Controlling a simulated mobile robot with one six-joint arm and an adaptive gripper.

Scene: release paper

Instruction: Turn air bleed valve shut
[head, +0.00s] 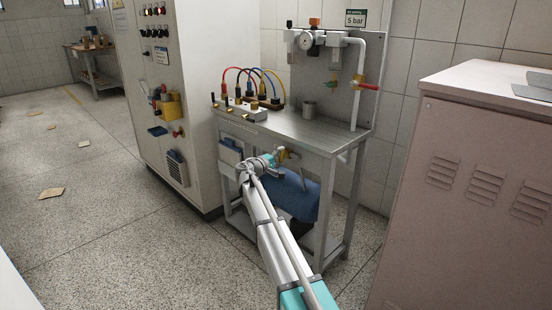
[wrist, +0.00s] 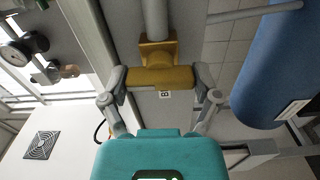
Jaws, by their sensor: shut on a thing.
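In the wrist view, a yellow valve handle (wrist: 160,77) sits crosswise below a yellow valve body (wrist: 157,52) on a grey pipe (wrist: 154,15). My gripper (wrist: 160,80) is shut on the handle, one finger at each of its ends. A small white tag with a dark letter, partly hidden, shows just beyond the handle. In the head view, the yellow valve (head: 282,154) is small, under the front edge of the metal bench, and my gripper (head: 269,160) is up against it. The handle's exact turn is hard to tell there.
A blue tank (head: 290,193) hangs under the metal bench (head: 310,130), close to my arm; it also fills the right of the wrist view (wrist: 268,65). A red-handled valve (head: 367,87) is on the upright pipe. A control cabinet (head: 165,90) stands left, a pinkish cabinet (head: 420,190) right.

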